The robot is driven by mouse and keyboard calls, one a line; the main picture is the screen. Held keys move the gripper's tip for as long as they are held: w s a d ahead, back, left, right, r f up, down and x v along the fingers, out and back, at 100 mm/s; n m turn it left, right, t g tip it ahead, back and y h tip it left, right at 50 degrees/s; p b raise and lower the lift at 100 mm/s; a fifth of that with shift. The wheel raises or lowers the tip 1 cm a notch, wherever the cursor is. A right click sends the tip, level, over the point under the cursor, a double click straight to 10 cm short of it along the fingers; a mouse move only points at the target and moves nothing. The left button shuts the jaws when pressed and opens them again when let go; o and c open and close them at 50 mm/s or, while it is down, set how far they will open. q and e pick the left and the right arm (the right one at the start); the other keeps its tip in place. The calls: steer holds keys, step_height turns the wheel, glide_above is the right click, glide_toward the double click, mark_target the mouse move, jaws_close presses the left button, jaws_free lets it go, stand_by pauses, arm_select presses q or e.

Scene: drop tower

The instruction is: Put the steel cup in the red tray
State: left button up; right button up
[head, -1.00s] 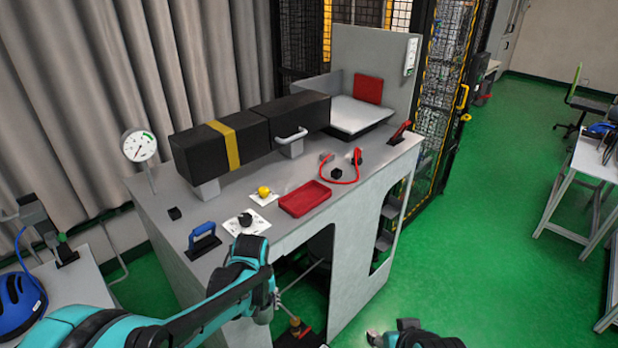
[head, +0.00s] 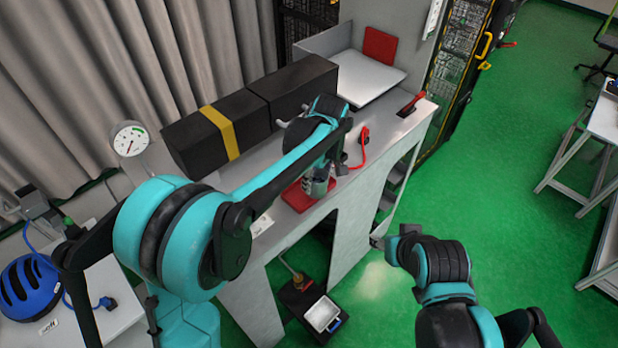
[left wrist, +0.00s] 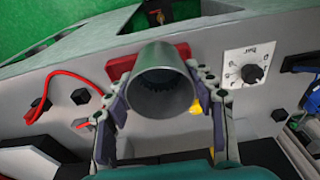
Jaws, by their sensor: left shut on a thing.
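The steel cup (left wrist: 160,82) is between the fingers of my left gripper (left wrist: 163,100), its open mouth facing the wrist camera. My left gripper also shows in the head view (head: 320,186), over the red tray (head: 297,196), and is shut on the cup. In the left wrist view the red tray (left wrist: 121,66) shows behind the cup, which hides most of it. I cannot tell whether the cup touches the tray. My right gripper (head: 380,242) is low at the front, away from the bench; its fingers are too small to read.
A black beam with a yellow band (head: 228,130) lies along the back of the bench. A red cable (left wrist: 62,82) and a white dial plate (left wrist: 246,66) flank the tray. A gauge (head: 130,139) stands at the left.

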arm_select(q)
steer(key=w+f, duration=0.1)
steer(key=w, duration=0.1)
steer(key=w+a+f, duration=0.1)
steer(key=w, duration=0.1)
steer(key=w+a+f, duration=0.1)
steer(key=w+f, duration=0.1)
steer(key=shift+w+a+f, duration=0.1)
steer(key=shift+w+a, duration=0.05)
steer(key=shift+w, duration=0.1)
step_height(320, 180, down, 3)
steer(key=shift+f+p, duration=0.2)
steer(key=shift+p, duration=0.2)
steer(key=shift+f, duration=0.3)
steer(key=shift+s+f, duration=0.1)
steer(key=o, duration=1.3)
